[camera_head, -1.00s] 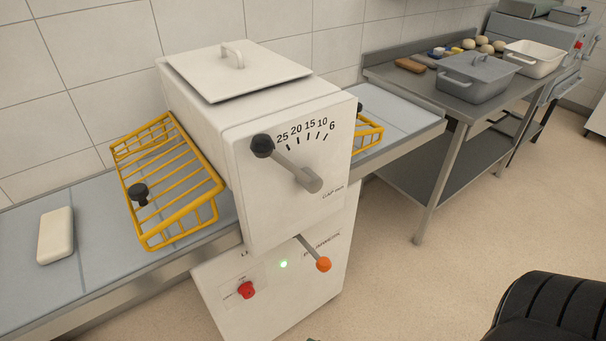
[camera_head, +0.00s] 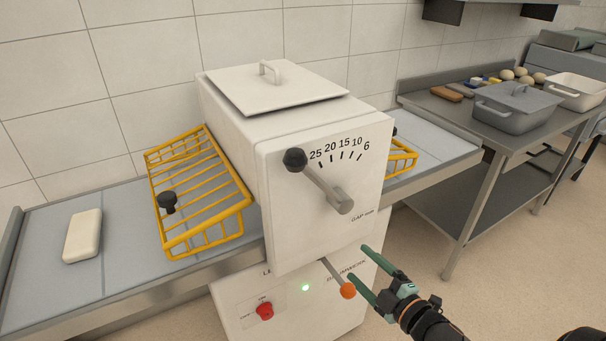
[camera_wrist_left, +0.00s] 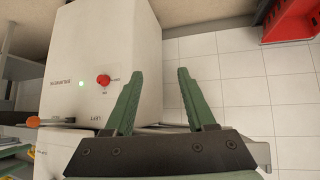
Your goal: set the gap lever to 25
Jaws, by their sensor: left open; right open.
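The gap lever (camera_head: 318,184) is a grey bar with a black knob (camera_head: 294,160) on the white machine's front. It points up and left, with its knob left of the 25 label on the gap scale (camera_head: 338,150). The bar lies just left of the 25 tick. My right gripper (camera_head: 357,262) is open and empty, below and right of the lever, apart from it and close to the orange-ended lever (camera_head: 347,291). My left gripper (camera_wrist_left: 158,71) is open and empty in the left wrist view, in front of the machine's lower body; the head view does not show it.
A red knob (camera_head: 265,311) and a green light sit on the lower front. A yellow wire guard (camera_head: 200,195) stands over the left belt, where a pale block (camera_head: 83,235) lies. A steel table (camera_head: 450,108) with a grey lidded bin stands at the right.

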